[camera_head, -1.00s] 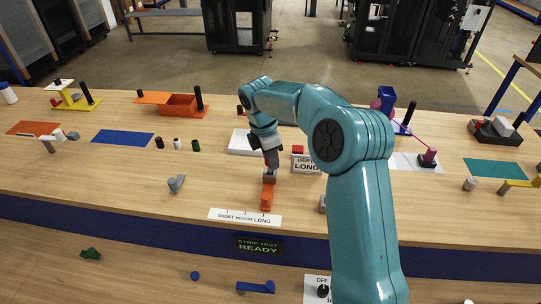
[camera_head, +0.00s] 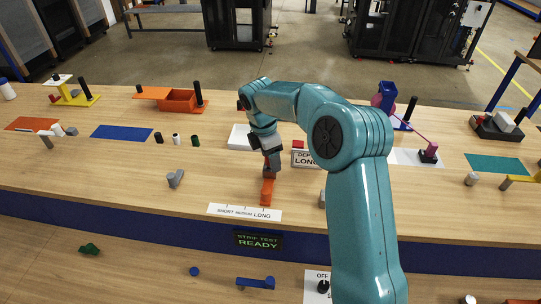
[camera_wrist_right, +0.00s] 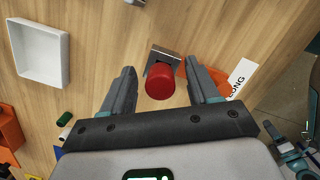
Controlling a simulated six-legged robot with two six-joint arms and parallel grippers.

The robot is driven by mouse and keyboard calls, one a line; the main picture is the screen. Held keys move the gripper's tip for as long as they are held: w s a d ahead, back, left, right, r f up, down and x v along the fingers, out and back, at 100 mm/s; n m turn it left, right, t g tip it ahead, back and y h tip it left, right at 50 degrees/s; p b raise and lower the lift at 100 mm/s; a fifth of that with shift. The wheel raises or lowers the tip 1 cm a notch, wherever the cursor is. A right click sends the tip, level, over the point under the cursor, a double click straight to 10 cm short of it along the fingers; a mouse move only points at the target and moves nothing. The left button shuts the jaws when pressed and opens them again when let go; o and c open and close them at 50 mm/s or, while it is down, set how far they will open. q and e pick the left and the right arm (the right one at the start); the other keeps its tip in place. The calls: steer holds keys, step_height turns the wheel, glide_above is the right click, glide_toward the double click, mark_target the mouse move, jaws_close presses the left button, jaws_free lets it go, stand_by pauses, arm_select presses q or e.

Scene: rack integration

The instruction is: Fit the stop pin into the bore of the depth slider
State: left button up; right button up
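A red cylinder (camera_wrist_right: 160,82), which looks like the stop pin, stands over a grey metal block (camera_wrist_right: 164,56) in the right wrist view. Whether it sits in a bore is hidden. My right gripper (camera_wrist_right: 160,75) is open, with its fingers on either side of the red cylinder and visible gaps between. In the head view the right gripper (camera_head: 272,166) is above an orange bar (camera_head: 266,191), likely part of the depth slider, behind the strip marked SHORT, MEDIUM, LONG (camera_head: 244,212). The orange part also shows in the wrist view (camera_wrist_right: 221,84).
A white tray (camera_wrist_right: 64,52) lies beside the gripper.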

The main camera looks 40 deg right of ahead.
step_height(320, 180, up, 16)
steer(key=a+p, duration=0.1)
steer(key=a, duration=0.1)
steer(key=shift+w+a, duration=0.15)
steer(key=shift+w, duration=0.25)
stand_by(0.5)
